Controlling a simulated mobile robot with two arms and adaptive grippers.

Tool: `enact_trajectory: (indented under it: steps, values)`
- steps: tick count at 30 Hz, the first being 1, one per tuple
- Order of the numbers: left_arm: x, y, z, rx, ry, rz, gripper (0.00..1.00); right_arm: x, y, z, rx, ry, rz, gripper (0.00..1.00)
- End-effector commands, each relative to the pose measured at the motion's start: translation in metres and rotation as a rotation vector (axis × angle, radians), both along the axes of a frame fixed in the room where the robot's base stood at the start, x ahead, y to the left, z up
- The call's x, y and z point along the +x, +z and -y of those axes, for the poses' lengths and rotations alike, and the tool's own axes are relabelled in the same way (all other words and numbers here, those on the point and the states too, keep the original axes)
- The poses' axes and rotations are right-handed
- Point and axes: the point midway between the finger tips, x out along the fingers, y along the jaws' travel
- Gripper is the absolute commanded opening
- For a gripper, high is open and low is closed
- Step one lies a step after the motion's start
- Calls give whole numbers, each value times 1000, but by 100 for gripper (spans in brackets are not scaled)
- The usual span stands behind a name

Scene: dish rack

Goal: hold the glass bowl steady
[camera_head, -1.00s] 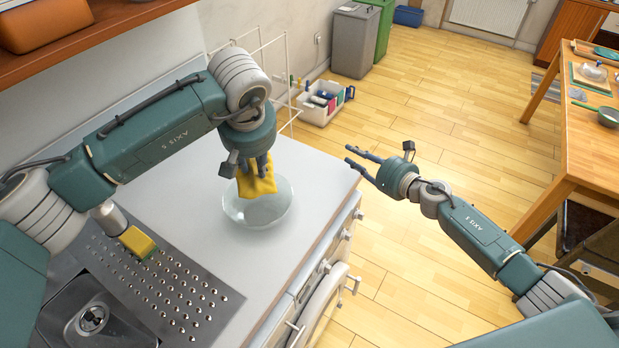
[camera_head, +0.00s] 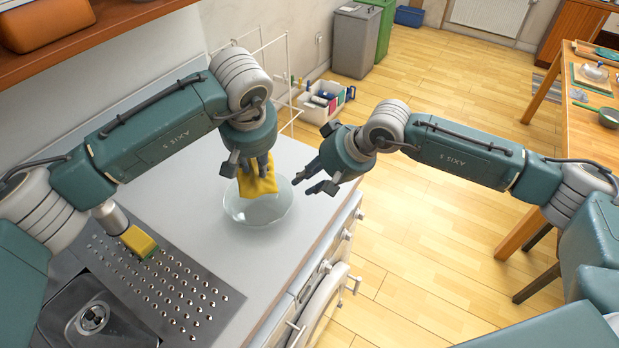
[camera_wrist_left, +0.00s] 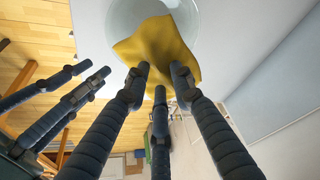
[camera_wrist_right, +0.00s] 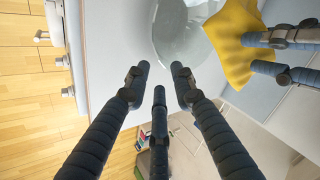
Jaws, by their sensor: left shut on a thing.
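The clear glass bowl (camera_head: 258,209) stands upright on the light grey counter (camera_head: 215,255). It also shows in the left wrist view (camera_wrist_left: 195,22) and in the right wrist view (camera_wrist_right: 180,32). My left gripper (camera_head: 250,168) is shut on a yellow cloth (camera_head: 257,184), which hangs over the bowl's far rim and partly hides it. The cloth also shows in the left wrist view (camera_wrist_left: 160,52). My right gripper (camera_head: 306,180) is open and empty, just right of the bowl's rim, with its fingers pointing at the bowl. I see a gap between its fingertips and the glass.
A white wire rack (camera_head: 287,62) stands behind the counter. The counter in front of the bowl is clear. Knobs (camera_head: 347,235) stick out along the counter's front.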

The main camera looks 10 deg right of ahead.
Motion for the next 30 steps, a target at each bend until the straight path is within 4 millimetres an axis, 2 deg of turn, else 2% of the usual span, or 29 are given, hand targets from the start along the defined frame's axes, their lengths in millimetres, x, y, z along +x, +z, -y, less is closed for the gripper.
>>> enact_trajectory:
  steps: [15, 21, 30]
  values:
    - [0, 0, 0, 0, 0, 0, 0, 33, -75, -41, 6, -3, -5, 25]
    - [0, 0, 0, 0, 0, 0, 0, 40, -88, -47, 6, -4, -3, 25]
    - [0, 0, 0, 0, 0, 0, 0, 41, -91, -49, 6, -3, -3, 25]
